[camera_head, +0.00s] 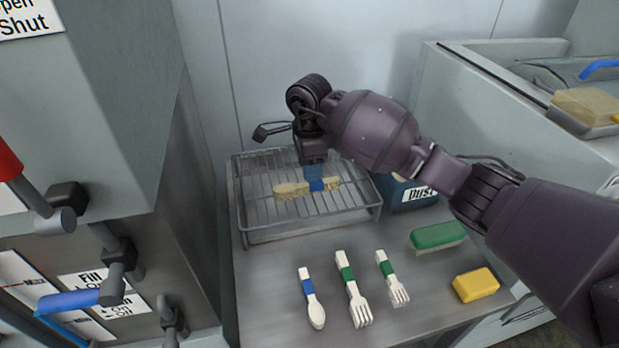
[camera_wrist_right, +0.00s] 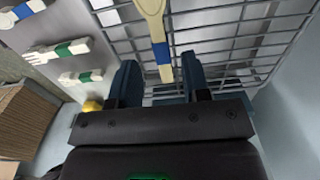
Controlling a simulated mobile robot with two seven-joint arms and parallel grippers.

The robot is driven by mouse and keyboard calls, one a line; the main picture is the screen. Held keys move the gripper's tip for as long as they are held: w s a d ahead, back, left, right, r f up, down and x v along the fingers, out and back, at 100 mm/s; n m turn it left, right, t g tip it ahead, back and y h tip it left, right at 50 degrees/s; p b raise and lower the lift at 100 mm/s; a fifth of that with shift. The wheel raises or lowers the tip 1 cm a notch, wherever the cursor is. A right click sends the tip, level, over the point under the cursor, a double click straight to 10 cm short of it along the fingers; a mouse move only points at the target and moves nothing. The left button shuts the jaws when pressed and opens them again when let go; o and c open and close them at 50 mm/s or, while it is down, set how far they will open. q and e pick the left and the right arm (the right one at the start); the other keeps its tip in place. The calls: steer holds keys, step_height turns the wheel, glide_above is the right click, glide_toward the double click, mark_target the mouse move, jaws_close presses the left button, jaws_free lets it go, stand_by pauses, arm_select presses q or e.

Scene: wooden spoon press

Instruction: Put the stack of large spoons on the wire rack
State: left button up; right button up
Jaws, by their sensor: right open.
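The stack of large spoons (camera_head: 293,190), cream with a blue band, lies crosswise on the wire rack (camera_head: 262,228) in the head view. In the right wrist view the spoon stack (camera_wrist_right: 152,10) lies over the wires, its handle end between my fingers. My right gripper (camera_head: 315,170) is open just above the handle part of the stack. In the wrist view the fingers of the right gripper (camera_wrist_right: 160,65) stand apart, with gaps on both sides of the handle. How many spoons are stacked cannot be told. My left gripper is not in view.
A blue-banded spoon (camera_head: 316,312) and two green-banded fork stacks (camera_head: 351,290) lie on the metal table in front. A green brush (camera_head: 437,236) and a yellow sponge (camera_head: 475,285) lie right. A blue dust bin (camera_head: 405,195) stands beside the rack. A machine (camera_head: 120,120) stands left.

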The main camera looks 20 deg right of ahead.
mark_target(309, 184)
step_height(309, 184, up, 7)
steer(key=shift+f, duration=0.15)
stand_by(0.4)
